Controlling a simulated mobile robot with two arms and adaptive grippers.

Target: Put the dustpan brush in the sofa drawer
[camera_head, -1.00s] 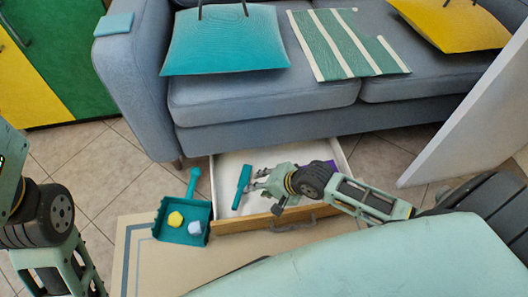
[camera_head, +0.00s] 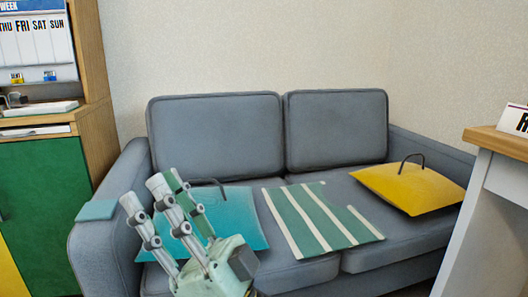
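My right gripper (camera_head: 153,193) is raised in front of the left part of the grey sofa (camera_head: 215,140), its fingers pointing up and to the left. The dustpan brush, the dustpan and the sofa drawer are below this view and do not show. My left gripper is not in view.
A striped green and white cloth (camera_head: 318,220) and a yellow cushion (camera_head: 410,186) lie on the seat. A teal cloth (camera_head: 97,210) lies on the left armrest. A green-doored cabinet (camera_head: 45,200) stands left, a wood-topped desk (camera_head: 490,160) right.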

